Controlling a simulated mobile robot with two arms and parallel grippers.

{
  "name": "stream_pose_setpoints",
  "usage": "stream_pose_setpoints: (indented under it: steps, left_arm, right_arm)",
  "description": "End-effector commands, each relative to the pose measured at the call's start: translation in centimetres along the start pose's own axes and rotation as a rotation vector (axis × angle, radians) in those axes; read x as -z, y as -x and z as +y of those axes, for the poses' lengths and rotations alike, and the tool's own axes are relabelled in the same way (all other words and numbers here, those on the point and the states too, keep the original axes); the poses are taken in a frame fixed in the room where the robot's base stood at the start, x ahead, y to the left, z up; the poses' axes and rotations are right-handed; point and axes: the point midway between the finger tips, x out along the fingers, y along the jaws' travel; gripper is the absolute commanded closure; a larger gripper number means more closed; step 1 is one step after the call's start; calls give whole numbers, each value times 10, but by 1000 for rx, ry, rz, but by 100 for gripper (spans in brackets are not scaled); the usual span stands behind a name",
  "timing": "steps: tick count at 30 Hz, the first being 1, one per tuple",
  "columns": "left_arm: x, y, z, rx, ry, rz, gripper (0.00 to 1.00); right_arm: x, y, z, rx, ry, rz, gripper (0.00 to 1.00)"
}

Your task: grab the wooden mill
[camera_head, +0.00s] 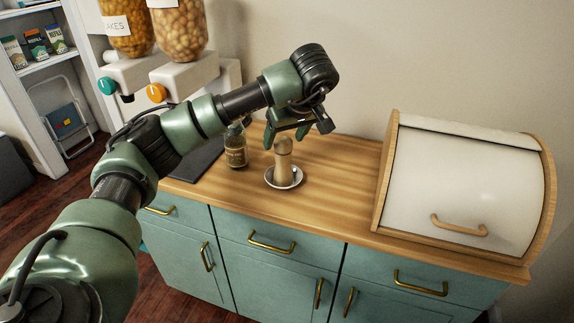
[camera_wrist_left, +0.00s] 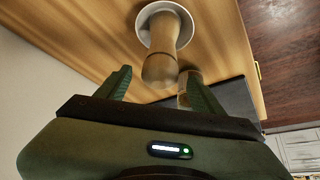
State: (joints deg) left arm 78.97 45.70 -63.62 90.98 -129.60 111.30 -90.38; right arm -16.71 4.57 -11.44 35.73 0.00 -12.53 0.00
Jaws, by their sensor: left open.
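The wooden mill (camera_head: 283,162) is pale wood with a rounded top and stands upright on a small white saucer (camera_head: 296,184) on the wooden counter. In the left wrist view the mill (camera_wrist_left: 163,48) shows just beyond and between the fingers, its top toward me, with the saucer (camera_wrist_left: 144,14) behind it. My left gripper (camera_head: 288,135) is open and empty, with its green fingers pointing at the counter just above and behind the mill's top. The open fingers also show in the left wrist view (camera_wrist_left: 158,88). My right gripper is in neither view.
A glass jar (camera_head: 235,147) stands on the counter left of the mill, beside a dark flat board (camera_head: 196,160). A white bread box (camera_head: 460,185) fills the right end. Dispensers (camera_head: 180,75) stand at the back left. The counter (camera_head: 335,185) between mill and bread box is clear.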

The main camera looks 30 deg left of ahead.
Motion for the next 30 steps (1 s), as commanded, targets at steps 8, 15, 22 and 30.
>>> stream_pose_setpoints:
  steps: [8,15,22,30]
  left_arm:
    - [-1,-37,1,4,1,-5,33]
    - [-2,-60,2,0,1,-3,33]
    - [-2,-61,2,-1,1,-3,41]
    - [-2,-60,2,-1,1,-3,100]
  right_arm:
    - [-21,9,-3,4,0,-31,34]
    - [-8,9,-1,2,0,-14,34]
    - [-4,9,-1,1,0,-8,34]
    - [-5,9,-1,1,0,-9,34]
